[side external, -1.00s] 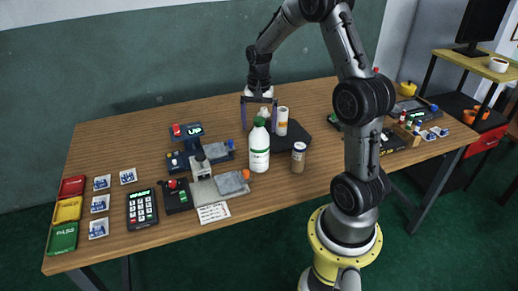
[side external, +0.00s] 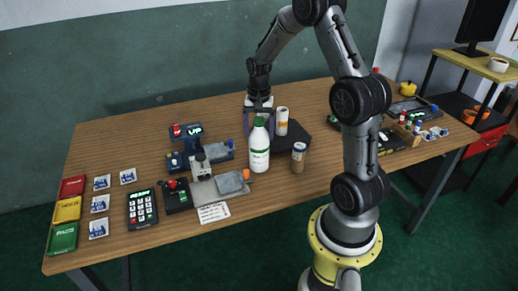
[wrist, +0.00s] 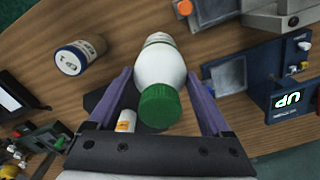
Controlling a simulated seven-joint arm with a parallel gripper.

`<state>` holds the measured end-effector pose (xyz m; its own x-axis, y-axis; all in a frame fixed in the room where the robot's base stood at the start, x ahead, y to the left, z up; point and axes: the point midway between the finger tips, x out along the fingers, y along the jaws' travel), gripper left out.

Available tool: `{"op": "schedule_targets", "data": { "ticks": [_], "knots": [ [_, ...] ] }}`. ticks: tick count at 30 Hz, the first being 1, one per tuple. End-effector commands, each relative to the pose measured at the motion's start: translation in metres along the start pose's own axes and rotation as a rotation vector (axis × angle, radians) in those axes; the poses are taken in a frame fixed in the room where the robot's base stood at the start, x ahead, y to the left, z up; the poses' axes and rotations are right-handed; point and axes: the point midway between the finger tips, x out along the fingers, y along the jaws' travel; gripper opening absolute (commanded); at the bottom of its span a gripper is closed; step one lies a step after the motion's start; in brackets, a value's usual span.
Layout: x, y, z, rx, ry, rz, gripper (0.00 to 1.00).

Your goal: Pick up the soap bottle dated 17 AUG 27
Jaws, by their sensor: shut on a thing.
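A white bottle with a green cap (side external: 259,148) stands upright on the table in the side view, with a green-and-white label. It also shows in the wrist view (wrist: 157,67), cap toward the camera. No date on it is readable. My gripper (side external: 259,134) is down at the bottle from behind, partly hidden by it. In the wrist view my gripper's purple fingers (wrist: 161,80) lie on either side of the bottle, shut on it. The bottle still appears to rest on the table; the contact itself is hard to see.
A white-and-orange container (side external: 281,122) stands close behind on a dark pad (side external: 298,141). A brown jar with a white lid (side external: 298,158) is right of the bottle. A device with a lit display (side external: 187,131), a keypad (side external: 142,208) and coloured trays (side external: 67,210) lie left.

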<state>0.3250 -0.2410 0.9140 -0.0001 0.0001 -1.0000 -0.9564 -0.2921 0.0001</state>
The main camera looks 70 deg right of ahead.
Motion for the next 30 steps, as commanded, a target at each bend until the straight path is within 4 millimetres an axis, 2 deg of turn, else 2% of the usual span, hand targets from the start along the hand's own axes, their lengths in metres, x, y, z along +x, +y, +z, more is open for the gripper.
{"op": "schedule_targets", "data": {
  "ticks": [1,2,17,23,30],
  "knots": [
    [-0.001,0.000,0.000,0.000,0.000,0.000,0.05],
    [-0.001,0.000,0.000,0.000,0.000,0.000,0.00],
    [-0.008,-0.001,-0.001,0.000,0.004,-0.003,0.00],
    [-0.033,-0.001,-0.002,0.000,0.008,-0.006,0.00],
    [-0.081,0.023,0.030,0.000,0.009,-0.007,0.00]
  ]
}}
